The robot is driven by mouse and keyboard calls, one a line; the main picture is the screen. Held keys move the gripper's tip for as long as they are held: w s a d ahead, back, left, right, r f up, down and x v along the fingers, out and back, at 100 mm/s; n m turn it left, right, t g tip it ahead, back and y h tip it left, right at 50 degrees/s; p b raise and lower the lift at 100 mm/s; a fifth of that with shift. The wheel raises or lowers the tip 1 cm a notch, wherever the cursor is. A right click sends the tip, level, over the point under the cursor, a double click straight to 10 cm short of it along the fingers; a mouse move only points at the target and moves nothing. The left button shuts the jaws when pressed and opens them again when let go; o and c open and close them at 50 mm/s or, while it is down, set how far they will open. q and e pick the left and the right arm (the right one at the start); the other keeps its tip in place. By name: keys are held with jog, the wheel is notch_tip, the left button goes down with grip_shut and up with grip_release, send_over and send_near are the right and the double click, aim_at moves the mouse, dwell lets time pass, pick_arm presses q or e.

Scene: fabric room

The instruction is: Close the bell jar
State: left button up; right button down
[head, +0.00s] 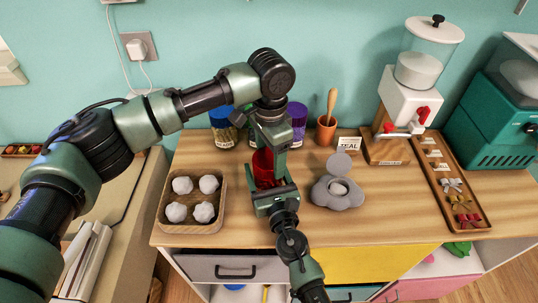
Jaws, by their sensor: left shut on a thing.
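A red piece (263,168), perhaps the bell jar or its lid, stands at the middle of the wooden counter, between my two grippers. My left gripper (270,147) reaches down from above and is shut on the red piece at its upper part. My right gripper (272,188) comes from the front edge and is at the near, lower side of the red piece. Its fingers are largely hidden, so I cannot tell whether they are open or shut. The grippers cover much of the red piece, and I cannot see where the lid meets the jar.
Blue-lidded (222,118) and purple-lidded (297,115) jars stand behind. A tray (192,226) of white lumps is left; a grey cloud-shaped container (337,192) with a raised lid is right. Farther right are a pot (326,130), dispenser (409,90) and bow tray (440,180).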

pick_arm(q)
jog(key=m, duration=0.6)
jog(key=shift+s, duration=0.15)
jog(key=m, duration=0.6)
jog(key=shift+s, duration=0.1)
jog(key=m, duration=0.4)
jog(key=shift+a, duration=0.1)
jog(key=m, duration=0.6)
jog(key=shift+s+a, duration=0.1)
jog(key=m, duration=0.6)
jog(key=shift+a, duration=0.15)
jog(key=m, duration=0.7)
jog(key=shift+a, duration=0.1)
jog(key=o, duration=1.3)
